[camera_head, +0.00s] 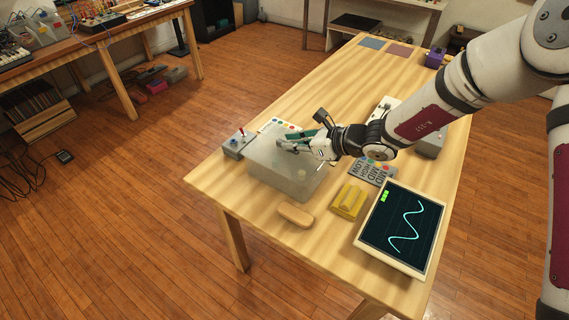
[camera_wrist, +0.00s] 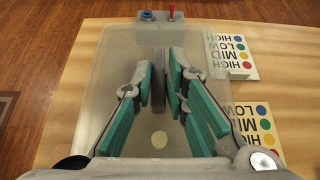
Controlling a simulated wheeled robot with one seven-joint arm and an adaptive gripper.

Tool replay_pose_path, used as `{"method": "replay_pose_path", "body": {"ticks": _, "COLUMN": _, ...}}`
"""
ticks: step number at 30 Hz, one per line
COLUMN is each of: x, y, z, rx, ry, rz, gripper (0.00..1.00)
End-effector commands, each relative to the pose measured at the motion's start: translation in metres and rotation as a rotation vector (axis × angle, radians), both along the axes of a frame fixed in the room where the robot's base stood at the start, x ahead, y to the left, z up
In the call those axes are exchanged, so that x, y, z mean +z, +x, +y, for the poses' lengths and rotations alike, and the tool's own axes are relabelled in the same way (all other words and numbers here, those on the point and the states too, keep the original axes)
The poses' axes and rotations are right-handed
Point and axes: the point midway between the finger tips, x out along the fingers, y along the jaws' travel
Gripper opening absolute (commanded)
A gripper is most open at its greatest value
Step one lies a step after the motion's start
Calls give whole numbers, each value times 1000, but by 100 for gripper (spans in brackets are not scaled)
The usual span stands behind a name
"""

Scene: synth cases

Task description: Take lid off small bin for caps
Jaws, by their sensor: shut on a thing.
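The small bin (camera_head: 272,180) is a translucent grey box on the wooden table. Its flat, see-through lid (camera_head: 268,153) lies level over the bin; I cannot tell whether there is a gap beneath it. The lid also fills the middle of the wrist view (camera_wrist: 105,85). My gripper (camera_head: 287,147) is above the lid, with its fingers shut on the lid's upright grey handle (camera_wrist: 158,80). A pale round thing, perhaps a cap (camera_wrist: 159,138), shows dimly through the lid. The fingers hide part of the handle.
A grey box with a red toggle (camera_head: 237,145) stands close to the bin's left. A tan rounded block (camera_head: 296,214), a yellow device (camera_head: 348,201) and a screen with a wave (camera_head: 402,228) are in front and right. Label cards (camera_wrist: 252,130) lie beside the bin. The far table is mostly clear.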

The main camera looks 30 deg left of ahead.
Motion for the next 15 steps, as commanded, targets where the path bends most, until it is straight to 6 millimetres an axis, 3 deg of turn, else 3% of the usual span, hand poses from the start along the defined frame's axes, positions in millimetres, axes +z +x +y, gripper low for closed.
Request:
{"method": "replay_pose_path", "body": {"ticks": 1, "x": -11, "y": -4, "z": -4, "rx": -2, "ry": -24, "rz": 18, "gripper": 0}}
{"method": "replay_pose_path", "body": {"ticks": 15, "x": 3, "y": -2, "z": -5, "rx": -6, "ry": -21, "rz": 14, "gripper": 0}}
